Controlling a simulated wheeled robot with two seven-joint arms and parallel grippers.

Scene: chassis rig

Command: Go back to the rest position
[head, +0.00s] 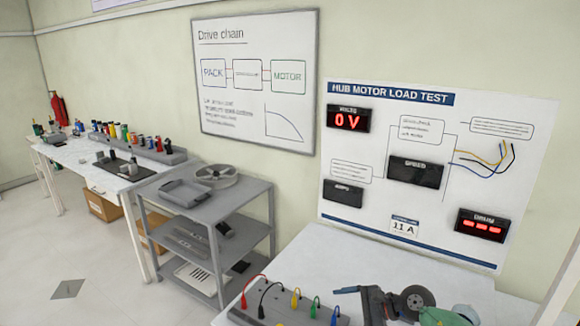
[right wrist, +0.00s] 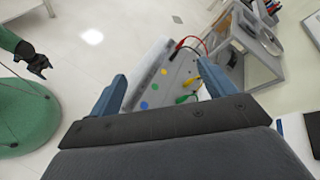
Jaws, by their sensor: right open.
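My right gripper (right wrist: 160,88) is open in the right wrist view, its two blue-grey fingers spread wide with nothing between them. In the head view it (head: 372,303) is at the bottom, above the white table and just right of the lead block. The grey lead block (head: 268,316) holds red, black, yellow and green leads, and is partly cut off by the lower edge. In the right wrist view the block (right wrist: 178,76) lies beyond the fingers, apart from them. A dark gripper on a green arm, my left gripper (right wrist: 38,66), shows small at the left; its jaws are unclear.
The white table (head: 345,262) stands against the wall under the hub motor test board (head: 350,210), which reads 0 V. A grey shelf cart (head: 160,218) stands left of it. The floor at the left is clear.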

